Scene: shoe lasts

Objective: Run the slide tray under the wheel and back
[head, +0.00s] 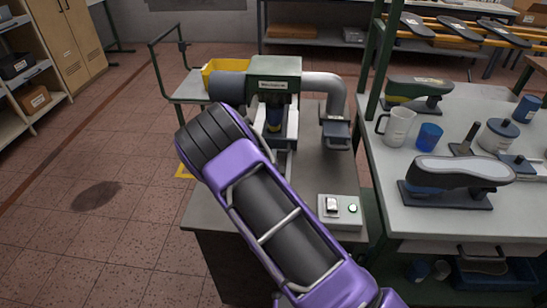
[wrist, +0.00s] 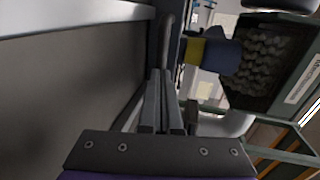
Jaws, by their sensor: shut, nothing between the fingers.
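The wheel machine has a green housing (head: 274,68). In the wrist view, the dark bristly wheel (wrist: 268,58) shows inside it. A blue and yellow piece (wrist: 212,53) stands in front of the wheel; its blue part (head: 273,118) shows below the housing in the head view. Pale rails or tray edges (head: 292,128) run beside it; my arm hides most of the slide tray. My gripper (wrist: 161,80) is shut and empty, its fingertips near a grey upright bar (wrist: 167,42), perhaps the tray's handle. I cannot tell if they touch. The head view hides the gripper behind my arm.
A switch box (head: 339,210) sits on the machine bench's near right corner. A grey duct (head: 326,82) curves down at the machine's right. The right table (head: 400,180) holds mugs and shoes on lasts.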

